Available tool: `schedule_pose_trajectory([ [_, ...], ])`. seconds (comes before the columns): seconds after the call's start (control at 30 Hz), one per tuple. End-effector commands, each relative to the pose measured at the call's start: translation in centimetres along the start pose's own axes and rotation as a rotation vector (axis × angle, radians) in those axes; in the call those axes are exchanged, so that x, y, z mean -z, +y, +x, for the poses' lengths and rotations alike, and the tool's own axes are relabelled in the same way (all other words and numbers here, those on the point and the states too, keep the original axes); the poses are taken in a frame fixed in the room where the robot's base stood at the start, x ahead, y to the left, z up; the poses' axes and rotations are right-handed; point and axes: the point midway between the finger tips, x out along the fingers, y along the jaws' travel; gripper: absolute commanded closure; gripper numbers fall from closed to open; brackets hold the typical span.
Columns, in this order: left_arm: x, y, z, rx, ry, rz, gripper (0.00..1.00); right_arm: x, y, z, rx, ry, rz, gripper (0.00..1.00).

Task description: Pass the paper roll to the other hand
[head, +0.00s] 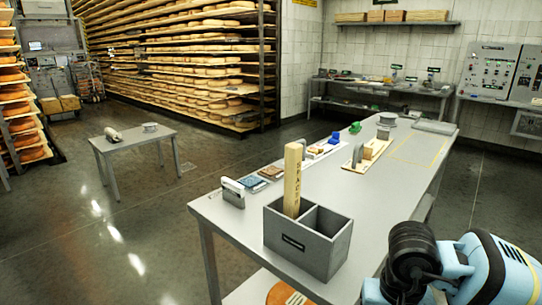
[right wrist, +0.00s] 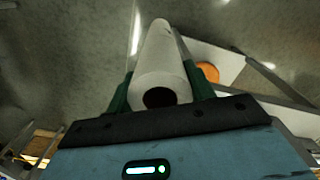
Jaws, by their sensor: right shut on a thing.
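The white paper roll (right wrist: 160,62) is in the right wrist view, its dark hollow end facing the camera and its length stretching away. My right gripper (right wrist: 163,84) is shut on the roll, with a green finger on each side of it. In the head view my right arm comes in at the lower right corner, and neither its fingers nor the held roll can be seen there. My left gripper is in neither view.
A long grey table (head: 327,190) carries a grey two-compartment box (head: 309,242) with a wooden block (head: 292,180) upright in its left compartment. A small table (head: 137,150) stands at the left with two small items. An orange round (right wrist: 208,72) shows beyond the roll. Floor between tables is clear.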

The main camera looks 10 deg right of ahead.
Motion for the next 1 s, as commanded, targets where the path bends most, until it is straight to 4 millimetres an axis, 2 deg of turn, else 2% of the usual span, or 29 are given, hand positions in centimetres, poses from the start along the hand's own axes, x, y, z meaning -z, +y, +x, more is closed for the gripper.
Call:
schedule_pose_trajectory([
  [0.1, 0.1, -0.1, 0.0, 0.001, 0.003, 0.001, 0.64, -0.6, -1.9, -0.1, 0.002, 0.005, -0.169, 1.00],
  [0.3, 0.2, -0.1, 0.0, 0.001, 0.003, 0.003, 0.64, -1.2, -3.6, 0.1, 0.002, 0.004, -0.340, 1.00],
  [0.8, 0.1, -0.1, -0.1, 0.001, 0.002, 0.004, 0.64, -1.4, -4.0, 0.1, 0.002, 0.002, -0.379, 1.00],
  [1.0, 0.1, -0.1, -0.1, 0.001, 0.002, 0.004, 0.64, -1.5, -5.8, -0.3, 0.004, 0.003, -0.423, 1.00],
])
